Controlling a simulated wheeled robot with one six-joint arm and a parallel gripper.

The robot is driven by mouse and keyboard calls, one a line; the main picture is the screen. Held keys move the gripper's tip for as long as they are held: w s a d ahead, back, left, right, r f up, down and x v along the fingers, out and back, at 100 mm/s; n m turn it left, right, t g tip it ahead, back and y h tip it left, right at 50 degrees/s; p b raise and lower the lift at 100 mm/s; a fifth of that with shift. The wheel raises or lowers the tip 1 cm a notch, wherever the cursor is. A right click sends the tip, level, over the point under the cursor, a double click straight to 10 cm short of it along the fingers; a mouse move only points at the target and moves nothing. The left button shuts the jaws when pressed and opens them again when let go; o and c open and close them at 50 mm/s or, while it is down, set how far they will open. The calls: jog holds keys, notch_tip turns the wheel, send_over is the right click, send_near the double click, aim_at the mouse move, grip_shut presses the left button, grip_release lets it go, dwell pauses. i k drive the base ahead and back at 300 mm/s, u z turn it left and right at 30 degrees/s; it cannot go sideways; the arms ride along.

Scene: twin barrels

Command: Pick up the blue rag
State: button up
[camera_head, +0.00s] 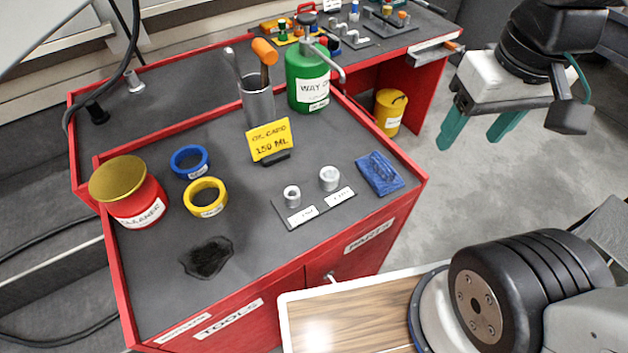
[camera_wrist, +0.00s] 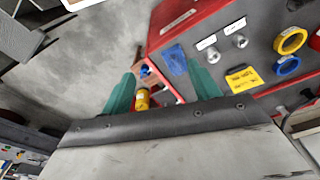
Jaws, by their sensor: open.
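The blue rag (camera_head: 379,173) lies flat and folded on the right corner of the red cart's grey top (camera_head: 300,155). My gripper (camera_head: 483,136) is open and empty, with two green fingers, to the right of the cart and above the floor. It is apart from the rag. In the wrist view the rag (camera_wrist: 175,60) shows beyond and just left of the right finger, and my gripper (camera_wrist: 163,90) has its fingers spread wide.
Two metal sockets (camera_head: 329,178) on a labelled plate and a yellow card (camera_head: 270,142) stand left of the rag. A green can (camera_head: 308,78) is behind. A dark stain (camera_head: 208,258) marks the front. A yellow canister (camera_head: 390,111) stands below the rear bench.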

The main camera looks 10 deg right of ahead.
aim_at(377, 170)
jog(key=k, duration=0.5)
jog(key=z, duration=2.6)
jog(key=k, duration=0.7)
jog(key=u, duration=1.75)
jog(key=i, duration=0.5)
jog(key=u, duration=0.05)
